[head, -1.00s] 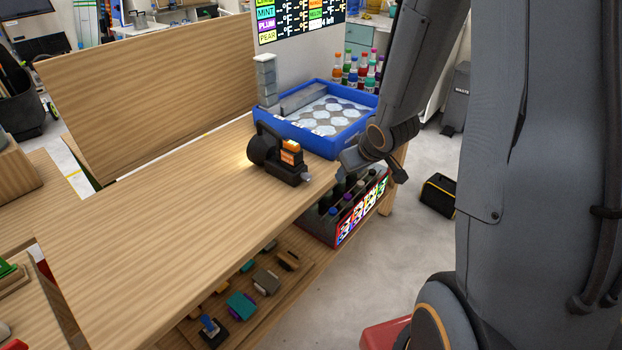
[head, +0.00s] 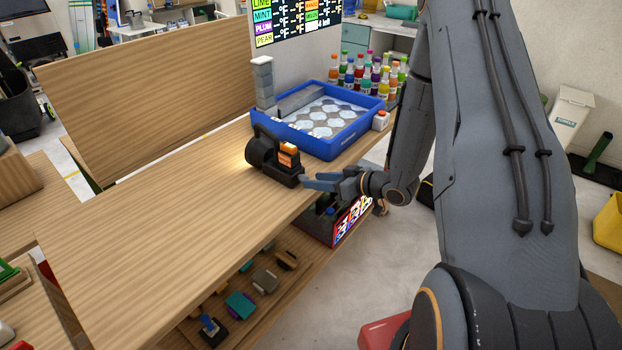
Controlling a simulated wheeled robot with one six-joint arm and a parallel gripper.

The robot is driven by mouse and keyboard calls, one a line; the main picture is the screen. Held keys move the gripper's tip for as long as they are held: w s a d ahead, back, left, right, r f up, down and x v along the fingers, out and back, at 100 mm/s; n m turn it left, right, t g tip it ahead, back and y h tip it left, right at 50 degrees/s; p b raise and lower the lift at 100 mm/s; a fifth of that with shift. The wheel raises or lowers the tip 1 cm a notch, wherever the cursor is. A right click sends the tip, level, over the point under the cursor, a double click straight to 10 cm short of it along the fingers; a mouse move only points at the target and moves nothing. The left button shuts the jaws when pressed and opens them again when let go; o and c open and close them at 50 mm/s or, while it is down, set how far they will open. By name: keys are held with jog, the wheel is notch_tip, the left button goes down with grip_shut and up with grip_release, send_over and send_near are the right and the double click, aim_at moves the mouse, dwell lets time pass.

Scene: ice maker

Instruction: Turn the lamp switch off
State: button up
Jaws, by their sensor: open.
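The lamp (head: 268,160) is a black, torch-like body with a handle and an orange block on its side. It stands on the wooden table, and a warm glow lights the tabletop at its left end. A small grey part at its right end, possibly the switch, is partly hidden by my fingertips. My gripper (head: 308,182) is at the lamp's right end, pointing left, with its fingers open. I cannot tell whether the fingers touch the lamp.
A blue tray (head: 335,150) with round-patterned contents stands behind the lamp. A white box with an orange top (head: 380,121) is at its right corner. A bottle crate (head: 352,222) sits below the table edge. The wooden tabletop (head: 150,240) to the left is clear.

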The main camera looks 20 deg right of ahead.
aim_at(303, 179)
jog(key=shift+x, duration=1.35)
jog(key=c, duration=0.9)
jog(key=shift+a, duration=0.2)
grip_shut()
jog(key=shift+d, duration=0.15)
